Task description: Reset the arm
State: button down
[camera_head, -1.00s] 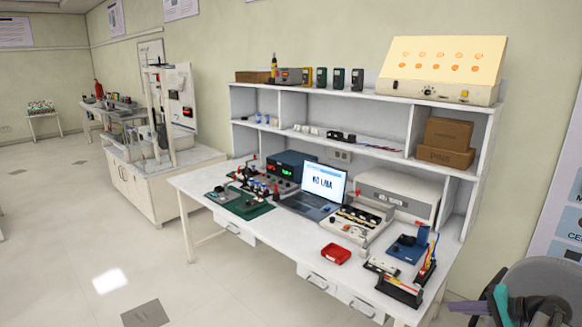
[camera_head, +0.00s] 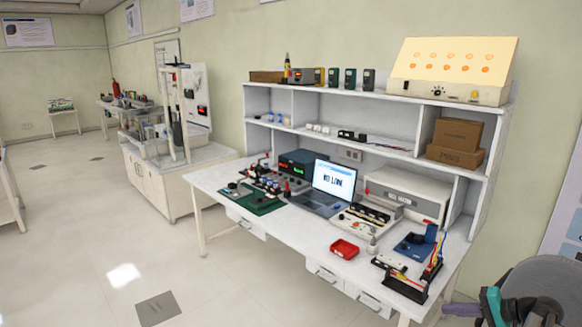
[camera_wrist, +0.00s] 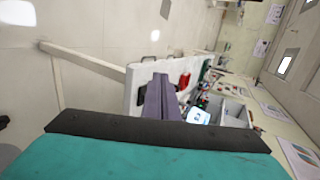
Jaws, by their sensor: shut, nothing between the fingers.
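My gripper (camera_head: 450,310) shows at the lower right corner of the head view, with purple fingers and a teal body. It is off the front right end of the white workbench (camera_head: 290,235), apart from the things on it. In the wrist view the two purple fingers (camera_wrist: 160,85) lie together, shut and empty, pointing towards the bench, which appears turned on its side. Part of my grey arm (camera_head: 535,290) shows beside the gripper; the rest is out of view.
The bench holds a laptop (camera_head: 333,180), a red tray (camera_head: 344,249), a blue device (camera_head: 413,246) and a black rack (camera_head: 405,285) near its right front edge. Shelves (camera_head: 300,105) stand behind. A second bench (camera_head: 150,180) is at the back left. Open floor (camera_head: 80,255) lies left.

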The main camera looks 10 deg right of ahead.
jog(key=w+a+f+n+g+y, duration=0.1)
jog(key=w+a+f+g, duration=0.2)
jog(key=a, duration=0.6)
jog(key=w+a+f+n+y, duration=0.1)
jog(key=w+a+f+y, duration=0.1)
jog(key=w+a+f, duration=0.5)
jog(key=s+a+f+n+g, duration=0.15)
jog(key=a+f, duration=0.25)
jog(key=a, duration=0.4)
jog(key=s+a+f+g, duration=0.2)
jog(key=s+a+f, duration=0.1)
jog(key=a, duration=0.4)
jog(key=s+a+f+n+g, duration=0.1)
jog(key=s+a+f+g, duration=0.2)
jog(key=a, duration=0.5)
jog(key=s+a+f+n+g+h, duration=0.2)
jog(key=s+a+f+g, duration=0.1)
jog(key=s+a+f, duration=0.5)
jog(key=s+a+f+n+g+h, duration=0.2)
jog(key=s+a+f, duration=0.4)
jog(key=s, duration=0.4)
jog(key=s+d+f+n+g+h, duration=0.1)
jog(key=s+f+n+g+h, duration=0.15)
jog(key=s, duration=0.65)
jog(key=s+d+f+t+h, duration=0.1)
jog(key=d+f+h, duration=0.1)
jog(key=d+h, duration=0.2)
jog(key=shift+d+t, duration=0.4)
jog(key=shift+d, duration=0.85)
